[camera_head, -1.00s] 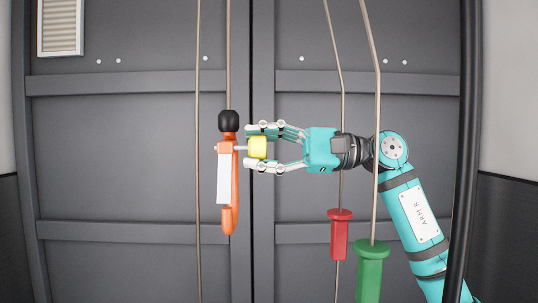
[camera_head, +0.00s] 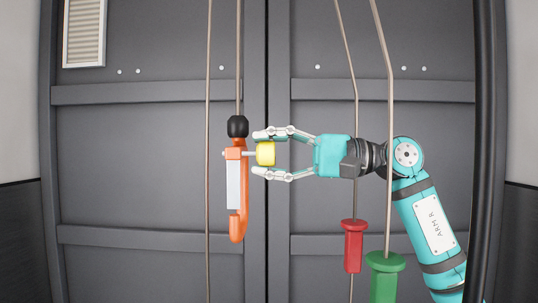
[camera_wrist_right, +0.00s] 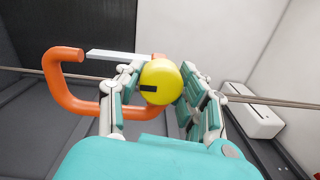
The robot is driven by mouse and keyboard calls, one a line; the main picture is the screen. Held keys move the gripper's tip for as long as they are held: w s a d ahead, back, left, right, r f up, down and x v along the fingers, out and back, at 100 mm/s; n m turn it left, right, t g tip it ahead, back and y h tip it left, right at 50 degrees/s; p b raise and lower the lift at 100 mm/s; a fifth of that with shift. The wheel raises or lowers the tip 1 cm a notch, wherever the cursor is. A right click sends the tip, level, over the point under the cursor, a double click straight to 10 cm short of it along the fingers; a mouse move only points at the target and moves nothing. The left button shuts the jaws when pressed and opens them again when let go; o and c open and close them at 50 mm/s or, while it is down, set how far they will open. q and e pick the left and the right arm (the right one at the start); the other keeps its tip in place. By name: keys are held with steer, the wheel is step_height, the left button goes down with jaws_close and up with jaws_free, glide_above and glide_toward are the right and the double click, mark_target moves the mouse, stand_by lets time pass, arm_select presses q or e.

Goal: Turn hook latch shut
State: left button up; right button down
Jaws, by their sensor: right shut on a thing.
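An orange hook (camera_head: 238,228) hangs from a cable under a black collar (camera_head: 237,127), left of the door seam in the head view. Its flat white latch bar (camera_head: 233,185) runs down along the hook, lower end near the hook's tip. A yellow knob (camera_head: 265,153) sticks out to the right on a short pin. My right gripper (camera_head: 262,153) is shut on this knob (camera_wrist_right: 161,84), fingers above and below it. My left gripper is out of view.
A red handle (camera_head: 353,245) and a green handle (camera_head: 385,280) hang on cables below my right arm. Another thin cable (camera_head: 208,200) hangs just left of the hook. Grey double doors (camera_head: 140,160) stand behind, with a vent (camera_head: 84,32) at upper left.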

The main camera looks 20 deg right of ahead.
steer(key=c, duration=0.8)
jaws_free()
steer(key=shift+o, duration=0.2)
steer(key=v, duration=1.2)
steer(key=shift+f, duration=0.1)
